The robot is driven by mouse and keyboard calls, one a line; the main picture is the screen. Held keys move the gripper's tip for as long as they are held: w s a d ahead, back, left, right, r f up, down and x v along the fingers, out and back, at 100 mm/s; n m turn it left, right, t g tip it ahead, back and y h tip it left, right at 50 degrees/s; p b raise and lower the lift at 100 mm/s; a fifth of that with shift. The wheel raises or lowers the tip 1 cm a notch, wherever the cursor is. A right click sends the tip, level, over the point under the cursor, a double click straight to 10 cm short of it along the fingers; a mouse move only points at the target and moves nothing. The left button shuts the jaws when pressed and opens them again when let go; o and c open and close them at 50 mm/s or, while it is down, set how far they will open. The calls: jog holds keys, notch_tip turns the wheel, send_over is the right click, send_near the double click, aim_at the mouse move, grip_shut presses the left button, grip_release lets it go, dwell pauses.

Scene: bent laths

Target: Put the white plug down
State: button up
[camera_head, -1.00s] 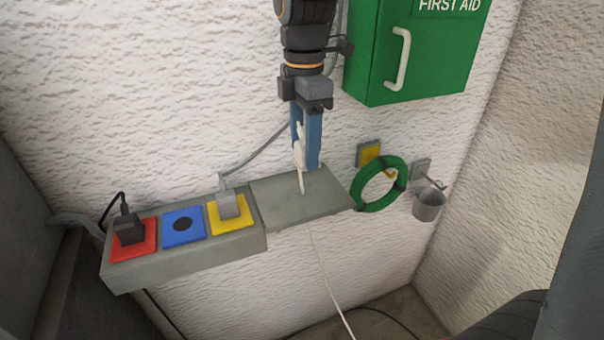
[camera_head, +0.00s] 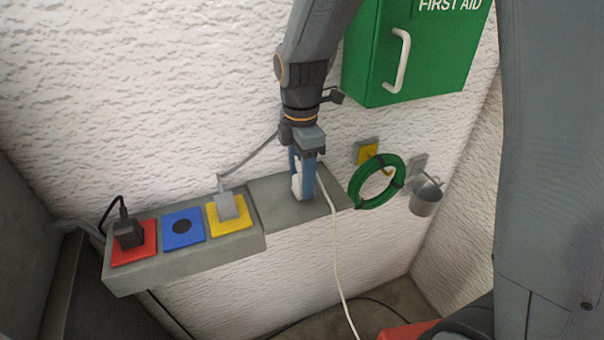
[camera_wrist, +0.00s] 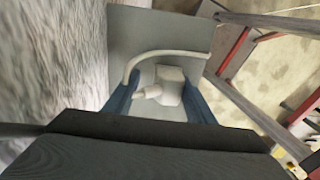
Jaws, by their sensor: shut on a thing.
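The white plug (camera_wrist: 166,86) is between the two blue fingers of my gripper (camera_wrist: 160,100) in the wrist view, with its white cord curving over the grey shelf. In the head view my gripper (camera_head: 303,196) is low over the flat grey shelf (camera_head: 270,203) and shut on the white plug (camera_head: 296,184). The plug is at or just above the shelf surface; I cannot tell whether it touches. Its white cord (camera_head: 336,255) hangs over the shelf's front edge to the floor.
Left of the shelf, a grey strip holds a red socket (camera_head: 147,246) with a black plug, an empty blue socket (camera_head: 169,236) and a yellow socket (camera_head: 240,222) with a grey plug. A green coil (camera_head: 358,191), a small bucket (camera_head: 424,200) and a green first aid box (camera_head: 440,65) are at right.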

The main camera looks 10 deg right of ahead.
aim_at(301, 170)
jog(key=shift+f, duration=0.7)
jog(key=o, duration=1.4)
jog(key=shift+r, duration=0.1)
notch_tip(301, 170, up, 13)
jog(key=b, duration=0.3)
jog(key=shift+b, duration=0.3)
